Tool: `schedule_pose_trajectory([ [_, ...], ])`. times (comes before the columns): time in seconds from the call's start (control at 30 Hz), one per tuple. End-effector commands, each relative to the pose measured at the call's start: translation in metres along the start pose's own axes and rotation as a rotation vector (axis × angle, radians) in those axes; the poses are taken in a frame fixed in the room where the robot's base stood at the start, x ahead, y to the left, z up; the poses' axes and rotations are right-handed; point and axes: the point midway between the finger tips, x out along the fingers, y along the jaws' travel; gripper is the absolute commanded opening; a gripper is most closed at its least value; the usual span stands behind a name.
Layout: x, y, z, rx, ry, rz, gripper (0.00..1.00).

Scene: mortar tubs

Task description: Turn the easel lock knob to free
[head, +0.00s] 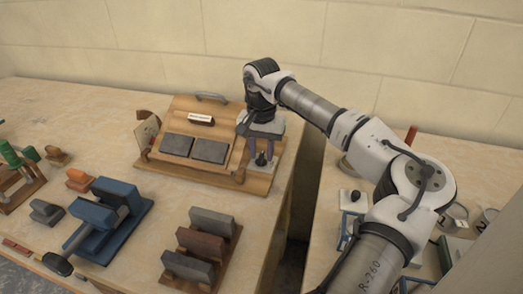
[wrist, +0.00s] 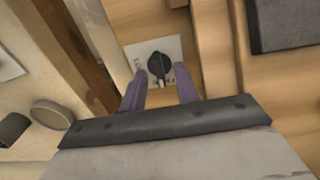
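The wooden easel (head: 182,130) stands at the back of the left table, with two dark grey slabs on its tilted face. The lock knob (head: 261,159) is at its lower right; in the wrist view it is a black round knob (wrist: 158,64) with a pointer, on a pale square plate (wrist: 171,48) with small markings I cannot read. My gripper (head: 262,154) is above the knob, pointing down. In the wrist view its two purple fingers (wrist: 160,74) are apart, one on each side of the knob's near part, with nothing held. I cannot tell whether they touch it.
A blue stand (head: 98,229) and a brown rack of bricks (head: 205,249) stand in front of the easel. A gap separates this table from the right table (head: 322,215), which holds several small items. A pale wall is behind. Bare tabletop lies right of the rack.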

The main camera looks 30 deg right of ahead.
Motion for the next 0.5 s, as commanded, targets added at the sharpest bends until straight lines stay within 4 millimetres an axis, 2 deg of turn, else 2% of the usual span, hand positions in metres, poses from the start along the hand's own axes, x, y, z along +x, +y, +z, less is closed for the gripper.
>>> schedule_pose_trajectory([
  [0.17, -0.022, 0.000, -0.001, 0.001, 0.004, 0.000, 0.31],
  [0.5, -0.099, -0.001, -0.001, 0.001, 0.004, -0.001, 0.31],
])
